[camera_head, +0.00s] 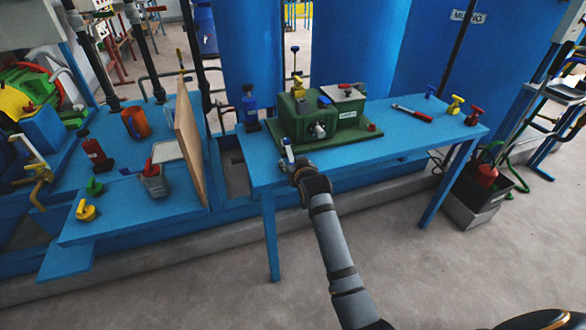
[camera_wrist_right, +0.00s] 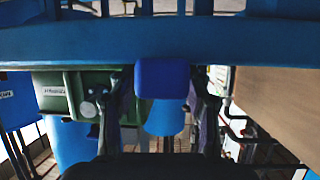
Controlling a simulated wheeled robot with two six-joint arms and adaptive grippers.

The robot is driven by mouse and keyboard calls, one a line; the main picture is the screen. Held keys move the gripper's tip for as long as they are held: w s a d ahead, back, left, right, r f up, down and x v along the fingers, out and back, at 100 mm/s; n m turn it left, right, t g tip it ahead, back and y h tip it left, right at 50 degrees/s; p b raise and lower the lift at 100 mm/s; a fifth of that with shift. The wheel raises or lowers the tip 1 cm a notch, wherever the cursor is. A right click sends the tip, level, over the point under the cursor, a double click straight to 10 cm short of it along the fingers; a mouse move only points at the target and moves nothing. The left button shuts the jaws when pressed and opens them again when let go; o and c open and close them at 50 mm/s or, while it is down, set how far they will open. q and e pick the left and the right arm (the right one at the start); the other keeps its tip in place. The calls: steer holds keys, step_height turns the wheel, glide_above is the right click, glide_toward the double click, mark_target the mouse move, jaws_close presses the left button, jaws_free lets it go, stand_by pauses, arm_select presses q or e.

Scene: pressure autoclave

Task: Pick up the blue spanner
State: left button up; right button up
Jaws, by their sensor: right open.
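A blue piece (camera_head: 287,150) with a pale part stands at the front left edge of the blue table, just beyond my right gripper (camera_head: 298,168); it may be the blue spanner, but its shape is too small to tell. In the right wrist view a blue blocky end (camera_wrist_right: 162,80) shows between the two fingers of my right gripper (camera_wrist_right: 161,100). The fingers are apart on either side of it, with gaps visible. My left gripper is not in view.
The blue table (camera_head: 350,160) carries a green box (camera_head: 320,115), a red-handled tool (camera_head: 412,112) and small yellow and red valve handles (camera_head: 455,105) at right. A wooden board (camera_head: 188,140) stands upright to the left. The table's front right is clear.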

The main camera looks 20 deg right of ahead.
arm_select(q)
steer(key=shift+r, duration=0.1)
arm_select(e)
jaws_close()
steer(key=shift+r, duration=0.1)
stand_by(0.3)
steer(key=shift+r, duration=0.25)
step_height(320, 180, up, 10)
steer(key=p, duration=0.3)
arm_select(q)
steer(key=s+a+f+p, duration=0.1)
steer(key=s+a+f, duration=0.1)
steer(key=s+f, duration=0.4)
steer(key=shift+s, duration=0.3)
arm_select(e)
step_height(320, 180, up, 8)
steer(key=f, duration=0.1)
glide_above(293, 162)
steer(key=shift+w+r, duration=0.1)
steer(key=shift+r, duration=0.15)
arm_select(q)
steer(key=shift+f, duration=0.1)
